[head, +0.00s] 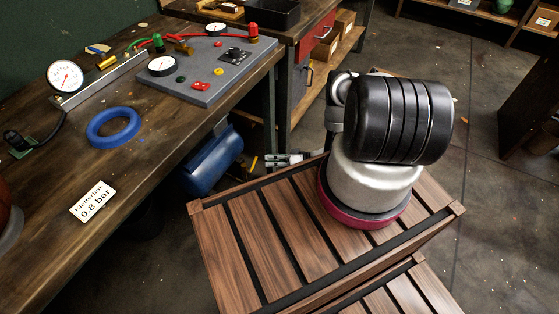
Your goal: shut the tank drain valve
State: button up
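The blue tank (212,162) lies under the workbench, partly hidden by the bench top. My gripper (270,160) is small in the head view, low beside the bench and to the right of the tank, pointing left towards it. A small yellowish piece (254,162) shows just left of the fingertips. I cannot tell whether it is the drain valve, or whether the fingers touch it. The gap between the fingers is too small to make out. My arm hides part of the gripper's wrist side.
The workbench (140,190) holds gauges, a grey panel (215,72), a blue ring (113,127) and a 0.8 bar card (93,201). A second bench with a red drawer (318,38) stands behind. Bare floor (490,130) lies to the right.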

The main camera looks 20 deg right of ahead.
jog(key=shift+v, duration=2.25)
